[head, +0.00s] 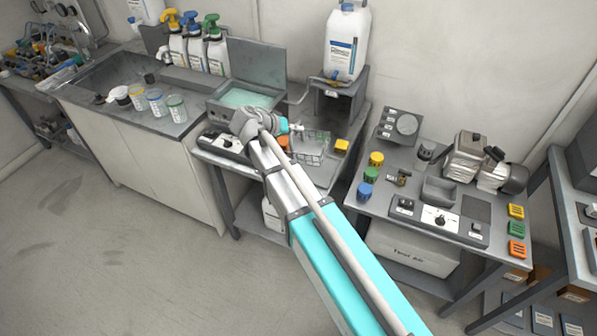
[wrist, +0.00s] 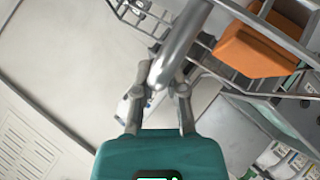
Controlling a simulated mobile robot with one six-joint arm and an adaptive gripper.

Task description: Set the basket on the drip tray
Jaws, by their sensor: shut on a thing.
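The wire basket (head: 312,150) shows in the head view on or just above the middle bench, to the right of my gripper (head: 292,127). In the wrist view my gripper (wrist: 160,90) is shut on a thick metal bar, the basket's handle (wrist: 178,45). Thin wires of the basket (wrist: 228,75) run beyond the fingers. I cannot tell whether the basket touches the surface under it. I cannot clearly pick out the drip tray; the basket and my arm cover part of the bench there.
An open-lidded bath (head: 247,97) with pale green liquid stands behind my gripper. A white jug (head: 346,42) stands on a grey stand at the back. An orange block (wrist: 258,50) and a yellow block (head: 342,146) are close to the basket. A control box (head: 222,143) lies left.

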